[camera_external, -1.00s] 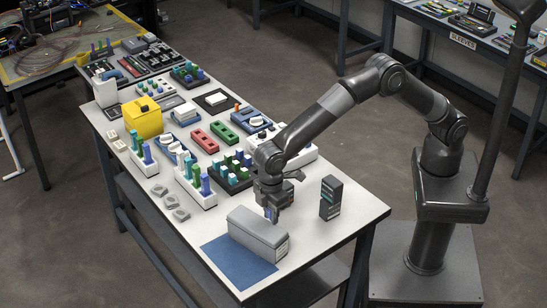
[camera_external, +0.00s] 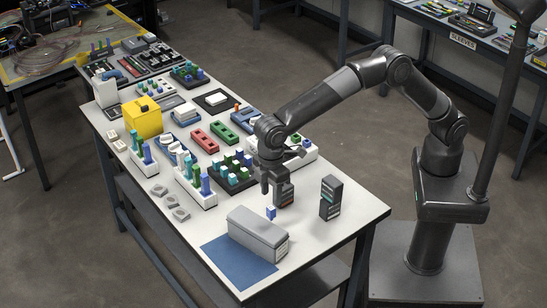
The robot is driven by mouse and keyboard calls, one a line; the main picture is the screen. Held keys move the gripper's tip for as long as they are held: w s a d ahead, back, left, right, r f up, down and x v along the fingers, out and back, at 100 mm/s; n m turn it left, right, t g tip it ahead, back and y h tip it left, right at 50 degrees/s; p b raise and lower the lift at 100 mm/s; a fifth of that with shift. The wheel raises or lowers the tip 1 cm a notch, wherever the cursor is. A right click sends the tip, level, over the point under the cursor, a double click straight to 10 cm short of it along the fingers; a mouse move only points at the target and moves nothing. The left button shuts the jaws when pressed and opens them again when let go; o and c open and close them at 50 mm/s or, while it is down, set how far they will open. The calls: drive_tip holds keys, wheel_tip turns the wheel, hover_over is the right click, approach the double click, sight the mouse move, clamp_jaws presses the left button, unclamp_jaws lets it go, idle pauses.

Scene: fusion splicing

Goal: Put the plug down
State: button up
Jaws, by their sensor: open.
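A small blue and white plug (camera_external: 271,212) stands on the white table, just behind the long grey box (camera_external: 258,232). Whether the plug touches the box cannot be told from this angle. My gripper (camera_external: 275,196) is open and empty. It hangs pointing down just above the plug, with a small gap between them.
A blue mat (camera_external: 232,262) lies in front of the grey box. A dark upright box (camera_external: 330,197) stands to the right of my gripper. A dark tray with green and white pieces (camera_external: 232,172) and a white holder with pegs (camera_external: 196,190) stand to the left. The right front table corner is clear.

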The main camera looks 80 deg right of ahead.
sight(271, 207)
drive_tip(key=shift+r, duration=1.9)
drive_tip(key=shift+d+r, duration=0.1)
drive_tip(key=s+d+r+m+t, duration=0.1)
drive_tip(key=s+d+r, duration=0.2)
drive_tip(key=d+r, duration=0.35)
drive_tip(key=s+d+r+m+t, duration=0.1)
drive_tip(key=s+d+r+m, duration=0.2)
drive_tip(key=d, duration=0.7)
drive_tip(key=s+d+r+t, duration=0.1)
drive_tip(key=s+d+r, duration=0.3)
drive_tip(key=d, duration=0.4)
drive_tip(key=s+d+f+m+t, duration=0.1)
drive_tip(key=s+d+f+m, duration=0.1)
drive_tip(key=s+d, duration=0.6)
drive_tip(key=s+d+f+m+t, duration=0.1)
drive_tip(key=s+d+f+m, duration=0.2)
drive_tip(key=s+d, duration=0.4)
drive_tip(key=s, duration=0.7)
drive_tip(key=shift+s+d+t, duration=0.3)
drive_tip(key=shift+s+d, duration=0.05)
drive_tip(key=shift+o, duration=0.5)
